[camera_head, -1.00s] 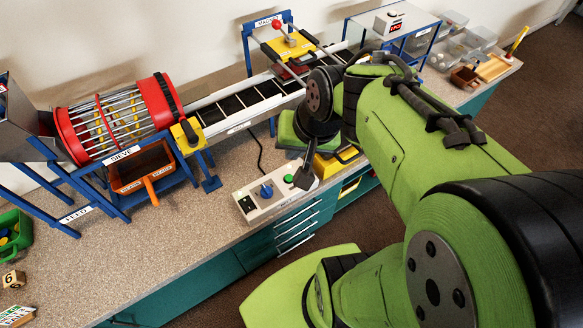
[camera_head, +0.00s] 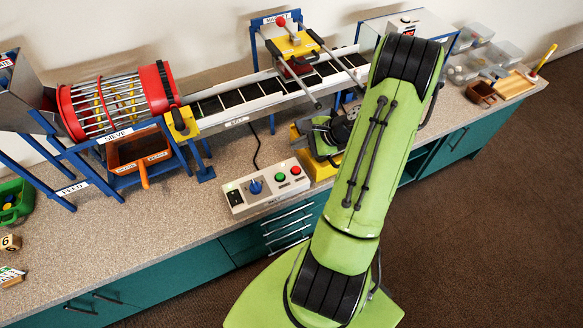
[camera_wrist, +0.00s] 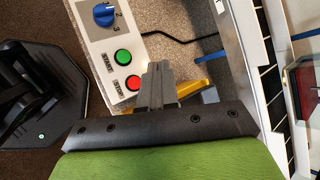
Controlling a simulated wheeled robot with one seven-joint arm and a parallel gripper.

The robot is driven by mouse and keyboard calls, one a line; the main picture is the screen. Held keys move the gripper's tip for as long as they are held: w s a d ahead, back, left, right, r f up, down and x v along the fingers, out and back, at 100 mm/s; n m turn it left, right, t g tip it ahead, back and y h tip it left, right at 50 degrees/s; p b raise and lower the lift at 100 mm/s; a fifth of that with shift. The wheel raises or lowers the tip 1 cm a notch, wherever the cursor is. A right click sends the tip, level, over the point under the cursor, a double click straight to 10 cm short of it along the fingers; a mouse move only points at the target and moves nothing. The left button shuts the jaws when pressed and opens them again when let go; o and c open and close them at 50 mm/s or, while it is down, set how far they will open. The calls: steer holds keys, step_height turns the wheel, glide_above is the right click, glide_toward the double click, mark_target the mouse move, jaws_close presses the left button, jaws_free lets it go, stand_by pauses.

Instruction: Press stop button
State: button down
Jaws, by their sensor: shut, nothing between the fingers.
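The control box (camera_head: 250,201) lies near the front edge of the counter. Its round red stop button (camera_head: 295,170) is at the right end, with a green button (camera_head: 280,177) and a blue knob (camera_head: 255,187) to its left. In the wrist view, the red button (camera_wrist: 133,83) sits just left of my gripper (camera_wrist: 158,66), beside a small label; the green button (camera_wrist: 123,57) is above it. My gripper's fingers are shut and empty and appear apart from the button. In the head view, my arm largely hides the gripper, right of the box.
A yellow object (camera_head: 322,172) stands right of the box. The conveyor (camera_head: 250,103) runs behind, with a red sieve drum (camera_head: 75,113) at left and a yellow magnet unit (camera_head: 296,43) above. An orange tray (camera_head: 125,168) sits below the sieve. Bare counter lies left of the box.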

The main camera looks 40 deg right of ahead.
mark_target(299, 170)
step_height(299, 170, down, 9)
steer(key=b, duration=0.7)
steer(key=shift+r, duration=0.1)
stand_by(1.7)
